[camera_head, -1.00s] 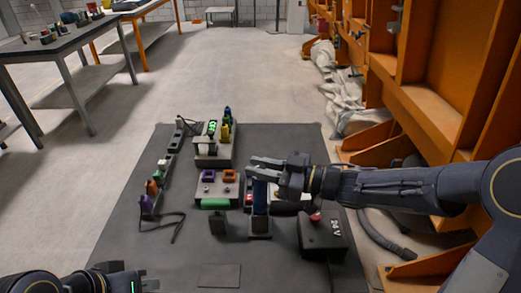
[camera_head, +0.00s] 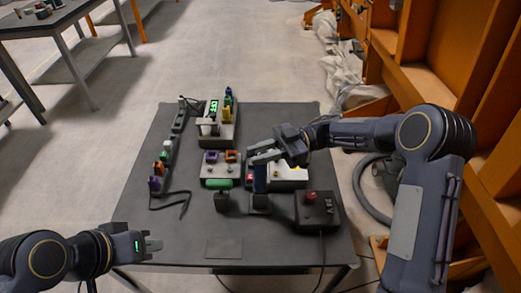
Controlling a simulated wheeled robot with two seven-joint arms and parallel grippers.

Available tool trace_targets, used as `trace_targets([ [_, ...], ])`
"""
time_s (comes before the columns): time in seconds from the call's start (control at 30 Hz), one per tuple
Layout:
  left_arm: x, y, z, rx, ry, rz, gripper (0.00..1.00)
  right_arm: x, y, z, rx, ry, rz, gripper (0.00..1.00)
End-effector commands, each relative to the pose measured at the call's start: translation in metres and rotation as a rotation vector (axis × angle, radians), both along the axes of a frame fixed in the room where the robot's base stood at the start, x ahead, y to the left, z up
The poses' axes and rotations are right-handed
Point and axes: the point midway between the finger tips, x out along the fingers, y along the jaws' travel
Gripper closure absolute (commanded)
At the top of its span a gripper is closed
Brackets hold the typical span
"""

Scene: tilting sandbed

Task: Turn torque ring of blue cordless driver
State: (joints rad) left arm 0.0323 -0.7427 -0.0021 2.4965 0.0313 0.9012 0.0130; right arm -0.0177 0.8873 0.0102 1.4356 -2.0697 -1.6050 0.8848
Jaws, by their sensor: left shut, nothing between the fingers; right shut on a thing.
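The blue cordless driver (camera_head: 260,181) stands upright in a dark base block (camera_head: 259,205) on the dark table. My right gripper (camera_head: 262,157) comes in from the right at the driver's top and is shut on it. The fingers hide the driver's top, so I cannot make out the torque ring or which part they grip. My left gripper (camera_head: 154,246) is shut and empty over the table's front left edge, well away from the driver.
A black box with a red button (camera_head: 318,208) stands right of the driver. A panel with purple and orange parts (camera_head: 219,173) and a green cylinder (camera_head: 219,183) lie left. A power strip (camera_head: 163,160) with plugs runs along the left. The table front is mostly clear.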

Motion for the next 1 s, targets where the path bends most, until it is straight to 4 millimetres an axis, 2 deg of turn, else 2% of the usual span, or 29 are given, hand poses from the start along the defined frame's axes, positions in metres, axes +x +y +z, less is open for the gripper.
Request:
trace_targets([
  [0.53,0.0,0.0,0.0013,0.0,0.0,0.0,1.0,0.0,0.0004,0.0017,0.004,-0.002,0.027,1.0],
  [0.57,0.0,0.0,0.0013,0.0,0.0,0.0,1.0,0.0,0.0004,0.0018,0.004,-0.002,0.027,0.77],
  [0.7,0.0,0.0,0.0013,0.0,0.0,0.0,1.0,0.0001,0.0004,0.0015,0.003,-0.002,0.027,0.59],
  [1.0,0.0,0.0,0.0009,0.0,0.0,0.0,1.0,0.0007,-0.001,0.0004,0.002,-0.001,0.025,0.58],
])
